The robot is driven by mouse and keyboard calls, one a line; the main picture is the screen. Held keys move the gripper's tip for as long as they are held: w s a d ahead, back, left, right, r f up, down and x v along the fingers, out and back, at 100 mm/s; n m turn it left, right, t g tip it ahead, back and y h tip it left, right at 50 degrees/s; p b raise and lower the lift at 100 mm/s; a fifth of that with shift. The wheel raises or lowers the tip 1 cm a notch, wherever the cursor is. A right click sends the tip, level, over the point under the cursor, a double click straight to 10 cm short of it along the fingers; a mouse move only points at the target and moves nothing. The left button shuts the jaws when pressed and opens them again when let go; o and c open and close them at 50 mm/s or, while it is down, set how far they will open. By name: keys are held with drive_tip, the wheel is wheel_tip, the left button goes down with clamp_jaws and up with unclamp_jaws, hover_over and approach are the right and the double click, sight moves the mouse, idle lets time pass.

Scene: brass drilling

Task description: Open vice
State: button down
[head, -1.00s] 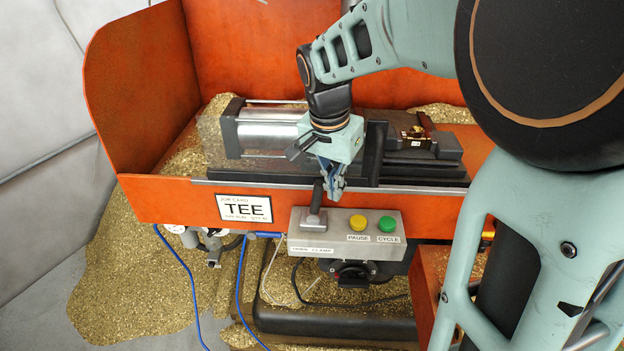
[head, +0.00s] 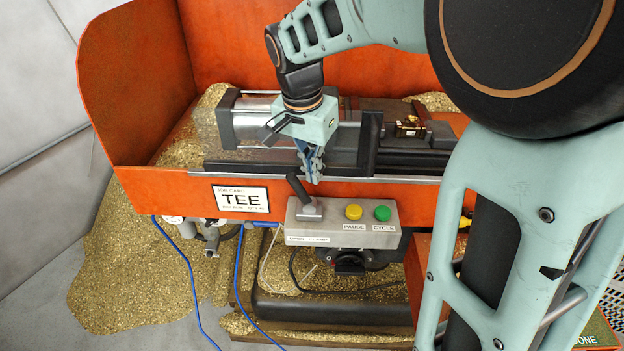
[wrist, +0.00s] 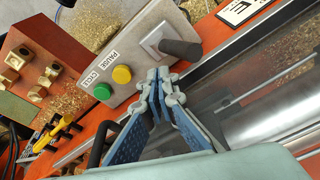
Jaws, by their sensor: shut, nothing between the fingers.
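The vice has a silver cylinder (head: 258,122) and a dark upright jaw plate (head: 370,143). A brass tee fitting (head: 411,127) sits to the right of the plate; whether they touch is unclear. Below the vice, a grey control box (head: 335,224) carries a black clamp lever (head: 298,190), which leans left in the head view. The lever also shows in the wrist view (wrist: 181,48). My gripper (head: 313,178) is shut and empty, just right of and above the lever's tip. In the wrist view its fingertips (wrist: 161,76) appear apart from the lever.
The box has a yellow pause button (head: 354,212) and a green cycle button (head: 382,213). An orange guard (head: 140,80) walls the back and left. A TEE job card (head: 241,199) is on the front panel. Brass chips and blue hoses lie below. Several brass fittings (wrist: 49,73) show in the wrist view.

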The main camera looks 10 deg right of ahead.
wheel_tip(320, 180, up, 7)
drive_tip(key=d+p, duration=0.1)
drive_tip(key=p, duration=0.3)
drive_tip(key=shift+d+r+p, duration=0.15)
drive_tip(key=shift+p, duration=0.15)
drive_tip(key=shift+s, duration=0.1)
